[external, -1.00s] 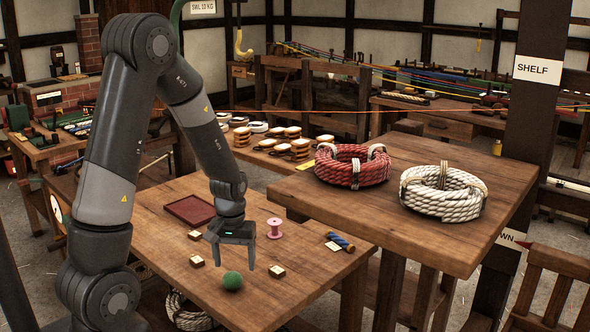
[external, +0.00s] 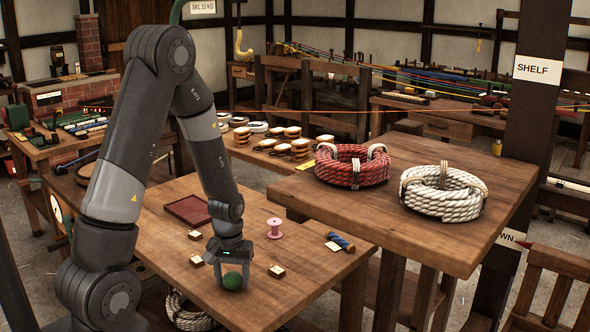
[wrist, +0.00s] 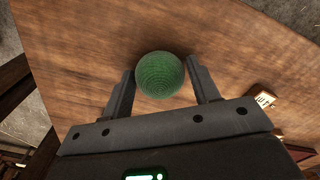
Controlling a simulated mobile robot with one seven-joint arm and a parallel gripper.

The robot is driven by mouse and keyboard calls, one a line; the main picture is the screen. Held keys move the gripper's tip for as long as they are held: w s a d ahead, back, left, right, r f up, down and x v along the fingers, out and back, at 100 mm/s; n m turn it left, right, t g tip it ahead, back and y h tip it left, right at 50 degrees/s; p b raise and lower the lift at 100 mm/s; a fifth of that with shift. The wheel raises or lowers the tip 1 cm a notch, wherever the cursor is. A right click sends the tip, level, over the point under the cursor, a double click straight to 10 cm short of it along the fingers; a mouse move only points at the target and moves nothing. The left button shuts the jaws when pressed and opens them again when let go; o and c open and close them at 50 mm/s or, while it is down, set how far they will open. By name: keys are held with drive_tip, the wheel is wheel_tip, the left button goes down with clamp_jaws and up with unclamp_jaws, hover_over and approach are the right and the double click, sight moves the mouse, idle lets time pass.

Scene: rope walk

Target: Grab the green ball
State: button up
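The green ball (external: 232,281) sits on the wooden table near its front edge. In the wrist view the ball (wrist: 160,75) lies between the tips of my two fingers, with a narrow gap of table showing at its right side. My gripper (external: 232,278) is lowered over the ball in the external view, one finger on each side. In the wrist view my gripper (wrist: 163,82) has its fingers apart; whether the left finger touches the ball I cannot tell.
Small labelled blocks (external: 277,271) lie near the gripper. A pink spool (external: 274,228), a blue rope piece (external: 341,241) and a dark red tray (external: 188,210) are farther back. A raised shelf with red (external: 352,167) and white rope coils (external: 443,192) stands to the right.

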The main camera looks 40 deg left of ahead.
drive_tip(key=c, duration=0.7)
drive_tip(key=shift+o, duration=0.2)
drive_tip(key=shift+r, duration=0.1)
